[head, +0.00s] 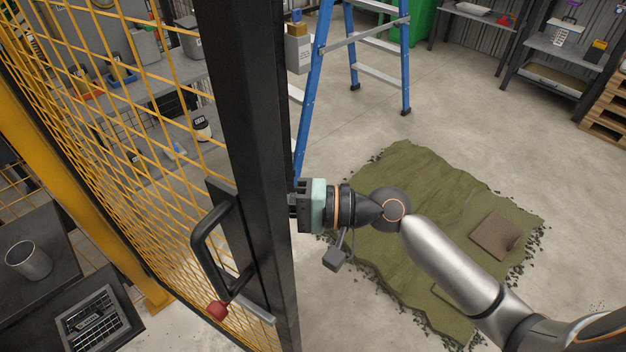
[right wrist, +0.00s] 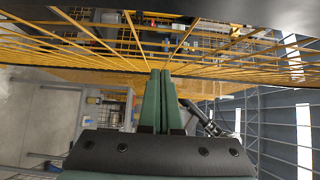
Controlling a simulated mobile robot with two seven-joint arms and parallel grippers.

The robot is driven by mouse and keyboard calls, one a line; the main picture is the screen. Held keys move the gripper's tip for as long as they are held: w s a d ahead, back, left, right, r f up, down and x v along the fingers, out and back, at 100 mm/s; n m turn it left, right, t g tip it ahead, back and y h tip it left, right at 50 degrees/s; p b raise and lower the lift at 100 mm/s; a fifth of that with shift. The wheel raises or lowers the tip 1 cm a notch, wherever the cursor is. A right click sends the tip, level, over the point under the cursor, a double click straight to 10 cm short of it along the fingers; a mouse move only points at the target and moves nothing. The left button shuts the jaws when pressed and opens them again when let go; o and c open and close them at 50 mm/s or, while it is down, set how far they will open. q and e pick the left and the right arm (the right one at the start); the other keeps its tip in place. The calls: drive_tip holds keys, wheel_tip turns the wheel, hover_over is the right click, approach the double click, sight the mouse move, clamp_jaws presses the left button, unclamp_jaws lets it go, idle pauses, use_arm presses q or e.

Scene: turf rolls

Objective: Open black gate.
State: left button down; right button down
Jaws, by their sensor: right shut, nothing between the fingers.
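The black gate (head: 258,150) stands upright left of centre in the head view, with a thick black edge post and yellow wire mesh (head: 150,130). A black loop handle (head: 197,250) is on its left face, with a red knob (head: 217,309) below. Open floor shows right of the edge post. My right gripper (head: 293,204) is at the right side of this post, below mid-height; its tips are partly hidden there, and I cannot tell if they touch. In the right wrist view its green fingers (right wrist: 160,85) are together and empty, pointing toward yellow mesh (right wrist: 85,45). My left gripper is out of view.
A blue stepladder (head: 315,90) stands behind the gate. A green turf sheet (head: 400,170) with a brown slab (head: 494,236) lies on the floor under my right arm. A yellow post (head: 70,190) and a dark bench with a metal cup (head: 28,260) are at left.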

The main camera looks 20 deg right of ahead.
drive_tip(key=b+v, duration=0.3)
drive_tip(key=v, duration=0.8)
drive_tip(key=w+d+f+t+h+p, duration=0.15)
drive_tip(key=f+h, duration=0.25)
drive_tip(key=f, duration=0.6)
drive_tip(key=w+d+f+t+h+p, duration=0.15)
drive_tip(key=f+h, duration=0.35)
drive_tip(key=f, duration=0.5)
drive_tip(key=s+f+n+h+p, duration=0.1)
drive_tip(key=s+f+n+h, duration=0.4)
drive_tip(key=s+f, duration=0.6)
wheel_tip(320, 180, down, 2)
drive_tip(key=shift+s+d+f+n+g+p, duration=0.15)
drive_tip(key=shift+s+d+n+g+p, duration=0.2)
drive_tip(key=shift+n, duration=0.55)
